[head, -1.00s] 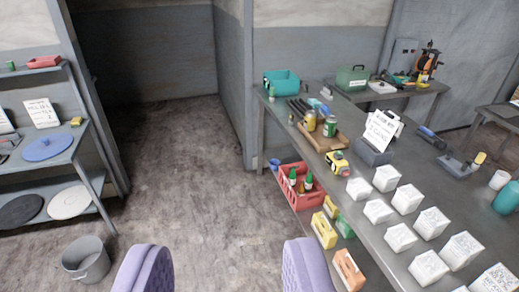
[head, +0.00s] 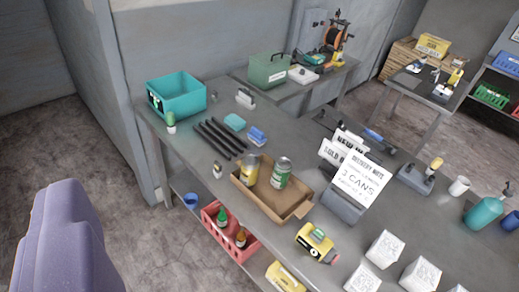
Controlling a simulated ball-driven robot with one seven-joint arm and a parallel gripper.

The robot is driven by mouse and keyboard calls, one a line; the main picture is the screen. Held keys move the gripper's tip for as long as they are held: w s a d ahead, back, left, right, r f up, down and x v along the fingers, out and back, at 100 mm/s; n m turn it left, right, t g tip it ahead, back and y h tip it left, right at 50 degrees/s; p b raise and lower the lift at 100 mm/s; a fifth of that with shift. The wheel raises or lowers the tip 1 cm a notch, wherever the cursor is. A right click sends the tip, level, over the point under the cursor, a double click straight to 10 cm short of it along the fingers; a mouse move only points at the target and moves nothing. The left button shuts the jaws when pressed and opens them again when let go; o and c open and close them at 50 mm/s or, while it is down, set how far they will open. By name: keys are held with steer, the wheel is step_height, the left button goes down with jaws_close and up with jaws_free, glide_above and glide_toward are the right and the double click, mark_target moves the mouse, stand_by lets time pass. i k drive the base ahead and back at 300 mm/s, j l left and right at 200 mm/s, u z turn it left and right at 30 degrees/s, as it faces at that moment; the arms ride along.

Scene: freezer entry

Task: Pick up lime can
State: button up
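A green can with a silver top (head: 281,173), the one that looks lime, stands upright in a shallow open cardboard tray (head: 293,211) on the long grey workbench. A yellow can (head: 249,169) stands to its left in the same tray, a small gap between them. The labels are too small to read. One purple padded finger of my gripper (head: 60,240) shows at the lower left, well apart from the tray and cans. The other finger is out of view, and nothing is seen held.
Black rods (head: 220,138) and a teal bin (head: 176,94) lie behind the tray. A delivery-note sign (head: 361,183) stands to its right, a yellow-and-black tool (head: 316,243) in front. White boxes (head: 385,249) line the near bench. A red crate (head: 232,233) is below. Floor at left is clear.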

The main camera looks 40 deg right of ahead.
mark_target(282, 168)
steer(key=i+j+z, duration=0.15)
steer(key=i, duration=0.85)
steer(key=i+l+z, duration=0.1)
steer(key=i+z, duration=0.15)
steer(key=z, duration=0.2)
steer(key=i+z, duration=0.25)
steer(key=z, duration=0.2)
steer(key=i+j+z, duration=0.1)
steer(key=i+z, duration=0.15)
steer(key=z, duration=0.2)
steer(key=i+j+z, duration=0.15)
steer(key=z, duration=0.3)
steer(key=i, duration=0.1)
